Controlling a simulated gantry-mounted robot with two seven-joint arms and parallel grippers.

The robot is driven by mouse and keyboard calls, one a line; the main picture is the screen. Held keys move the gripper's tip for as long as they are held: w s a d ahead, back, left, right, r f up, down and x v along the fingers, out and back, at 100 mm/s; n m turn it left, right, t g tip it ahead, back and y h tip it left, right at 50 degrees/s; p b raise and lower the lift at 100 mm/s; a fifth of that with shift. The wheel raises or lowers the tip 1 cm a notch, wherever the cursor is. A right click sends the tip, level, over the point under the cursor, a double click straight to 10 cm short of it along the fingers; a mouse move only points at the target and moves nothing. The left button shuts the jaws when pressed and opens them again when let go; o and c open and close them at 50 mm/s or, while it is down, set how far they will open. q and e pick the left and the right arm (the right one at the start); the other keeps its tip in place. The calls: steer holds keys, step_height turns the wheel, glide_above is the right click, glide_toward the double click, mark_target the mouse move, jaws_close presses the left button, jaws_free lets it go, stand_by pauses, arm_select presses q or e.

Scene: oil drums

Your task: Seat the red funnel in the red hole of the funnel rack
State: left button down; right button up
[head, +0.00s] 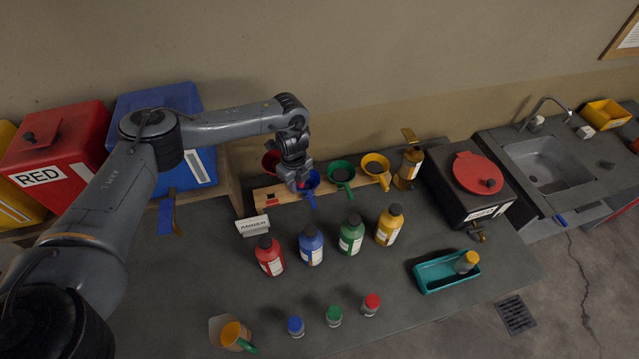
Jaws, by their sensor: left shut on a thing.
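The red funnel (269,163) shows in part behind my left wrist, above the back left of the wooden funnel rack (259,196). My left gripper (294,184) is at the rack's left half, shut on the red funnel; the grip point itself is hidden. A red mark (272,202) shows on the rack's left end, below and left of the gripper. The blue funnel (311,181) is just right of the gripper, close to it. The green funnel (341,172) and yellow funnel (375,165) sit farther right along the rack. My right gripper is not in view.
Red (268,256), blue (311,245), green (351,236) and yellow (389,225) bottles stand in front of the rack. A white sign (252,226) is at its front left. A brass pot (409,169) stands by its right end.

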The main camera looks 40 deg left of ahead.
arm_select(q)
steer(key=s+a+f+b, duration=0.3)
steer(key=f+b, duration=0.3)
steer(key=f, duration=0.3)
steer(key=shift+a+f+n, duration=0.2)
steer(key=shift+n, duration=0.1)
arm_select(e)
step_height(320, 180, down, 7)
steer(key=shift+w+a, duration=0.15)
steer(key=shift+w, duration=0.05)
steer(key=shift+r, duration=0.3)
arm_select(q)
steer(key=shift+f+p, duration=0.25)
steer(key=shift+p, duration=0.1)
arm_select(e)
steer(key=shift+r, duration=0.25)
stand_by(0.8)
arm_select(q)
steer(key=shift+f, duration=0.5)
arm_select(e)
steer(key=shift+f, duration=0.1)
arm_select(q)
steer(key=shift+f, duration=0.4)
stand_by(0.6)
steer(key=shift+s+f, duration=0.1)
steer(key=shift+f, duration=0.3)
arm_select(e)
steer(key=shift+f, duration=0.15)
